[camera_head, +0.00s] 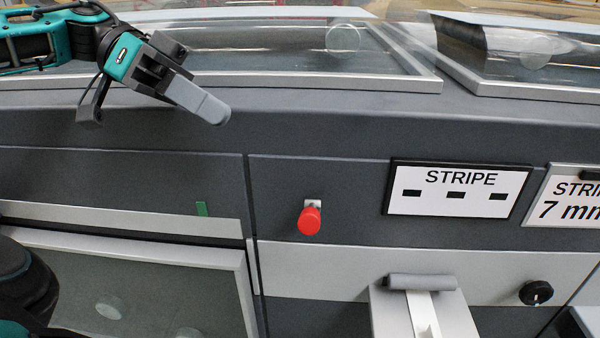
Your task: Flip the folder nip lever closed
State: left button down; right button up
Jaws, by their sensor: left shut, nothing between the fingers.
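A short lever with a red knob (310,221) sticks out from a small light metal plate on the dark machine front, near the middle of the head view. It appears to be the nip lever; no label on it can be read. My left gripper (213,110) is at the upper left, above and left of the red knob and well apart from it. Its grey fingers are shut with nothing between them and point to the lower right. My right gripper is not in view.
A "STRIPE" sign (459,191) and a second sign (565,200) are right of the knob. Below them are a grey-handled part (421,282) standing out and a black knob (536,293). Framed glass covers (250,83) lie along the top. The panel around the red knob is clear.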

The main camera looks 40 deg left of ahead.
pick_arm(q)
send_near(311, 212)
jog(key=w+d, duration=0.2)
jog(key=w, duration=0.2)
jog(key=d+f, duration=0.1)
jog(key=s+d+f, duration=0.1)
jog(key=f, duration=0.1)
jog(key=shift+s+d, duration=0.15)
jog(key=shift+d, duration=0.2)
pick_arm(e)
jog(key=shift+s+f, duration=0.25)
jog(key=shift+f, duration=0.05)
